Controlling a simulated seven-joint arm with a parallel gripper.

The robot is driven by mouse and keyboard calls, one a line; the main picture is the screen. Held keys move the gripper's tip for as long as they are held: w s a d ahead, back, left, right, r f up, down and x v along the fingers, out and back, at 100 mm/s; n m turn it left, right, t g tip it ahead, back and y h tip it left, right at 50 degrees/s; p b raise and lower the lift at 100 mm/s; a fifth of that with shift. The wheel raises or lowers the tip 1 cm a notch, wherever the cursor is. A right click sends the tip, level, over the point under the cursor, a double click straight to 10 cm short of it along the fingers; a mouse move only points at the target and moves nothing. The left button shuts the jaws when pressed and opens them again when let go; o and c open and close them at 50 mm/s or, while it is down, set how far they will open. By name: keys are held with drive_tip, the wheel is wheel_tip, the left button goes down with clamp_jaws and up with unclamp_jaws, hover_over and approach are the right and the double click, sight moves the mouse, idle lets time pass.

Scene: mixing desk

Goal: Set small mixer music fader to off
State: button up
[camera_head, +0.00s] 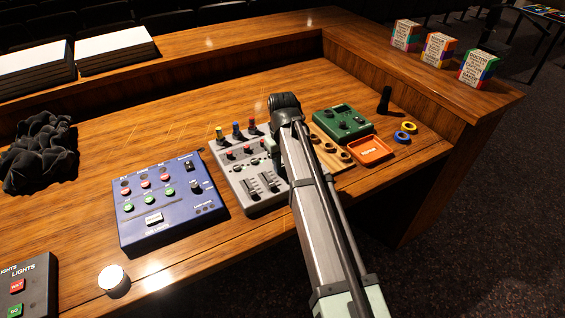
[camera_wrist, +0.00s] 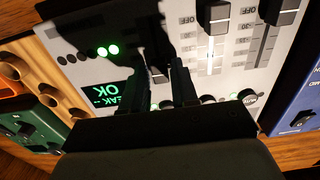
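The small grey mixer (camera_head: 240,165) lies on the wooden desk, partly hidden behind my arm in the head view. Its two black fader caps show near its front edge. In the wrist view the mixer panel (camera_wrist: 85,40) is upside down, with one fader cap (camera_wrist: 214,16) and another (camera_wrist: 272,10) near the top edge, each beside an OFF label. I cannot read which is music. The fader caps are apart from the fingers, toward the upper right.
A blue control box (camera_head: 168,203) stands left of the mixer. A wooden holder (camera_head: 330,150), a green box (camera_head: 342,122) and an orange tray (camera_head: 370,150) are on the right. A white round button (camera_head: 113,279) is near the front edge. Bare desk lies behind the mixer.

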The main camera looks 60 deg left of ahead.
clamp_jaws()
idle(0.3)
drive_tip(key=d, duration=0.5)
drive_tip(key=shift+o, duration=1.8)
unclamp_jaws()
wheel_tip(320, 180, up, 14)
drive_tip(key=shift+f, duration=0.1)
